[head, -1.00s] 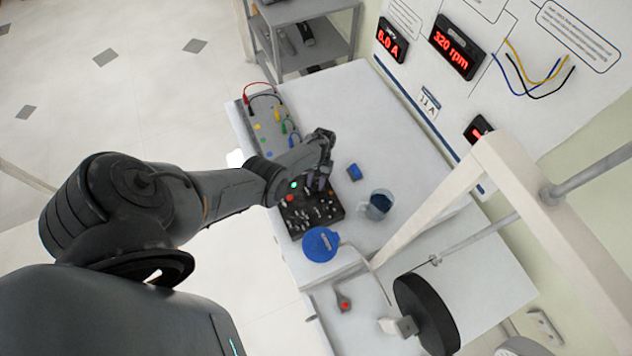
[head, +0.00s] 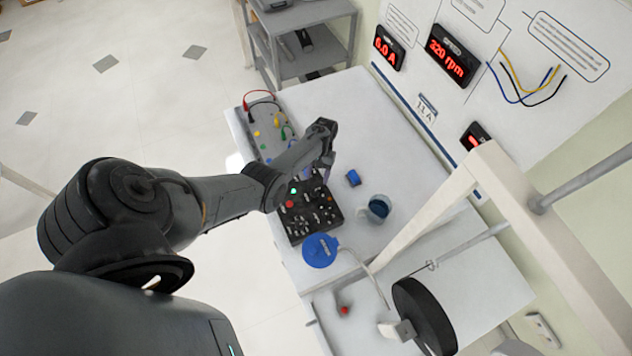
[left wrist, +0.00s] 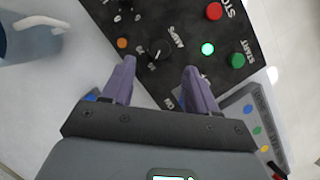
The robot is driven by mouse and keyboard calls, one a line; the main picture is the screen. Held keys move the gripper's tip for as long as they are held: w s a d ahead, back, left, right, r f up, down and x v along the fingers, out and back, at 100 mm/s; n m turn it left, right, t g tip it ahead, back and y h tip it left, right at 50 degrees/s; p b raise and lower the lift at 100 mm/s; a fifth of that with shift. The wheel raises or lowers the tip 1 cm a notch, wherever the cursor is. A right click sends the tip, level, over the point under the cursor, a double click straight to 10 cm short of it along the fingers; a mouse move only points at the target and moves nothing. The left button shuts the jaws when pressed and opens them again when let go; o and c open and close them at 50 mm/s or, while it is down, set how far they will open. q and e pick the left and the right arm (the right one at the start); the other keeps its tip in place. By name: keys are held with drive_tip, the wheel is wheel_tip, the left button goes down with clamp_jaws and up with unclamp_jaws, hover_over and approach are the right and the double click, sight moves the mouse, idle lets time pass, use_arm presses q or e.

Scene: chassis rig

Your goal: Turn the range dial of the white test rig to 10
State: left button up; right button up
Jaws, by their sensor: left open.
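The black control panel (head: 315,213) lies on the white bench; it also fills the upper part of the left wrist view (left wrist: 185,50). A small black dial (left wrist: 155,57) with a white pointer mark sits on it beside the lettering AMPS; its small numbers are too blurred to read. My left gripper (left wrist: 160,70) is open, with its two purple fingers on either side of the dial's line and the dial just beyond the tips. No contact shows. In the head view my left gripper (head: 328,170) is over the panel's far end. My right gripper is not in view.
On the panel are a red stop button (left wrist: 214,11), a green light (left wrist: 208,49) and a green start button (left wrist: 236,60). The white frame (head: 530,215) rises at right.

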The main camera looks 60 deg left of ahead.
use_arm(q)
drive_tip(key=shift+v, duration=2)
